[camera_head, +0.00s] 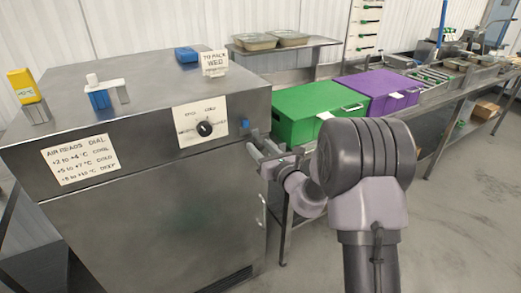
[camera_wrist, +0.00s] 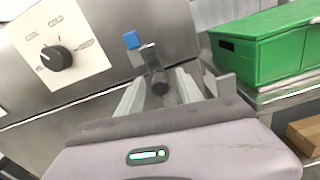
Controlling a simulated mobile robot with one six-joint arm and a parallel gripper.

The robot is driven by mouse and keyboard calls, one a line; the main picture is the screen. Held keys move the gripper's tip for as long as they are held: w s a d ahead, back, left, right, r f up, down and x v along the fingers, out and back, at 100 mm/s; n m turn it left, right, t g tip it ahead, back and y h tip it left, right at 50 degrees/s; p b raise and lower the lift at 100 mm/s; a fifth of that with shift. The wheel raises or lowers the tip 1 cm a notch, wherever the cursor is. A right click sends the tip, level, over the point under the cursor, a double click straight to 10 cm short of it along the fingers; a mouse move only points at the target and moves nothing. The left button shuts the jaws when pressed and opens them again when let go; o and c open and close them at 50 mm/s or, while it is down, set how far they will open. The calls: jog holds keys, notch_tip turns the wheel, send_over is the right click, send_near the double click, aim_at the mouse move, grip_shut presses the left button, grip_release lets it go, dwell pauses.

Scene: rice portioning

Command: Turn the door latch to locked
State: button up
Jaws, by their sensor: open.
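The door latch (camera_wrist: 148,57) is a grey metal fitting with a dark round-ended handle on the upper front of the steel cabinet, by its right edge. A small blue square (camera_wrist: 132,40) sits just above and left of it. In the wrist view the dark handle (camera_wrist: 158,82) lies between the two fingers of my gripper (camera_wrist: 160,86), which is open. I cannot tell whether a finger touches it. In the head view my gripper (camera_head: 264,158) is at the cabinet's right front edge, and the arm end partly hides the latch. The blue square also shows there (camera_head: 245,124).
The steel cabinet (camera_head: 150,225) carries a black dial (camera_head: 205,128) on a white plate, left of the latch. A green box (camera_head: 300,108) and a purple box (camera_head: 378,88) stand on the steel bench to the right, close to my gripper. Open floor lies at the right.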

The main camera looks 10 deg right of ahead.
jog(key=shift+c, duration=0.2)
grip_shut()
dwell(1.3)
